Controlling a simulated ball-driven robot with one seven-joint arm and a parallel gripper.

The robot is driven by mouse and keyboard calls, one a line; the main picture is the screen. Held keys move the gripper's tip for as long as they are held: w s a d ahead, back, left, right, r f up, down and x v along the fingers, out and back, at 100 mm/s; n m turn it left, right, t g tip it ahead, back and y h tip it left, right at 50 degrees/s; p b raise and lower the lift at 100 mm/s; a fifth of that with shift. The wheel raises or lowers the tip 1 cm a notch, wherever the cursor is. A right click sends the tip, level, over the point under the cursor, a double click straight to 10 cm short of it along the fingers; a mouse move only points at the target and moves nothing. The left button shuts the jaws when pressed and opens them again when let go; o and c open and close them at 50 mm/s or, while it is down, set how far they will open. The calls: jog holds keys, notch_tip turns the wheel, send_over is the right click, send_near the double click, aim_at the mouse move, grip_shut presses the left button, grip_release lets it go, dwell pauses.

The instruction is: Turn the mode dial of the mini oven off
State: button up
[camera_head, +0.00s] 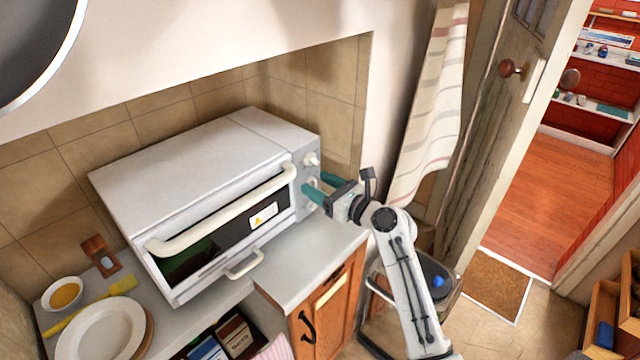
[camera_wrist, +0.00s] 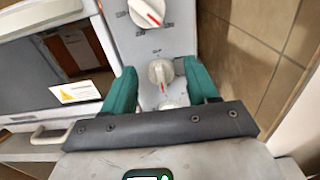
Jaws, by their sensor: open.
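The white mini oven (camera_head: 205,190) stands on the counter, with a column of white knobs on its right-hand control panel. In the wrist view the top knob (camera_wrist: 147,12) has a red mark pointing to the lower right. A second knob (camera_wrist: 160,72) below it has a red mark pointing roughly down. A third knob is partly hidden behind my gripper. I cannot tell from labels which one is the mode dial. My gripper (camera_wrist: 161,68) is open, its green fingers on either side of the second knob. In the head view my gripper (camera_head: 315,185) is at the panel; contact is unclear.
The oven's long door handle (camera_head: 225,215) sticks out left of my gripper. A tiled wall (camera_wrist: 262,50) is close on the panel's right. A plate (camera_head: 100,330), a bowl (camera_head: 63,294) and a yellow utensil lie on the counter at the left.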

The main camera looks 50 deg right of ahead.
jog(key=shift+w, duration=0.1)
jog(key=shift+c, duration=0.5)
jog(key=c, duration=0.9)
